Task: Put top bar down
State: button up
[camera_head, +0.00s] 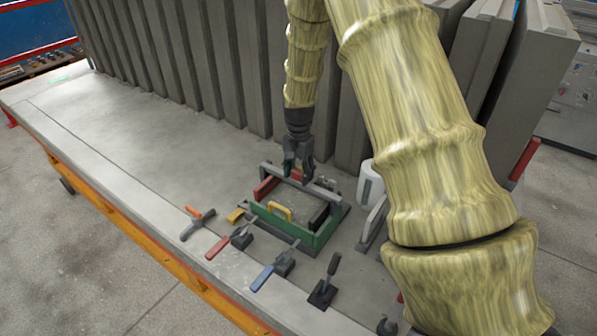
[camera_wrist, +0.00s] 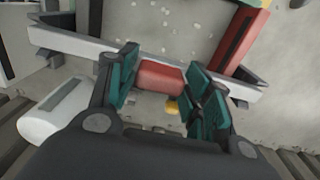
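The top bar is a long light-grey bar (camera_head: 325,191) at the back of the small mould frame. It also crosses the wrist view (camera_wrist: 80,43), slightly slanted. In the head view my gripper (camera_head: 298,168) points down over the bar's middle. The frame has a green front bar (camera_head: 283,224), a red left bar (camera_head: 266,187) and a black right bar (camera_head: 319,216). I cannot tell whether the top bar touches the table.
A white cylinder (camera_head: 370,184) stands right of the frame. Tools lie in front: a red-handled trowel (camera_head: 218,247), a blue-handled one (camera_head: 263,277), a black-handled float (camera_head: 325,288). Grey panels (camera_head: 205,70) line the back. The table's left part (camera_head: 120,115) is clear.

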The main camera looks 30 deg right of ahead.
aim_at(299, 171)
jog(key=shift+o, duration=0.8)
notch_tip(299, 171, up, 12)
jog(key=b, duration=0.4)
jog(key=shift+b, duration=0.35)
